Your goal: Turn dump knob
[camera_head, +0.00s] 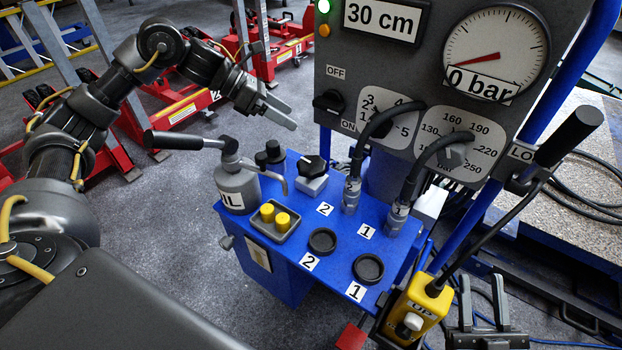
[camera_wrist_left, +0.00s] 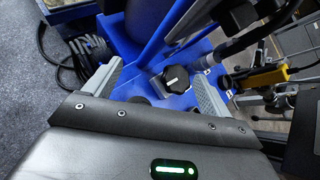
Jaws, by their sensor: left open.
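The black dump knob (camera_head: 312,166), faceted with a white mark on top, sits on a small grey block on the blue cabinet top. It also shows in the left wrist view (camera_wrist_left: 172,80), beyond and between my spread fingers. My left gripper (camera_head: 279,111) is above and left of the knob in the head view. It is open, empty and apart from the knob. My right gripper (camera_head: 483,306) is at the bottom right, away from the knob. Its two fingers point up, apart, with nothing between them.
Close to the knob are a grey oil can (camera_head: 238,188), a tray with yellow caps (camera_head: 268,228) and hoses (camera_head: 375,130) plugged into the top. The upright grey panel (camera_head: 340,75) with dials stands behind. A yellow pendant (camera_head: 420,305) hangs at the right.

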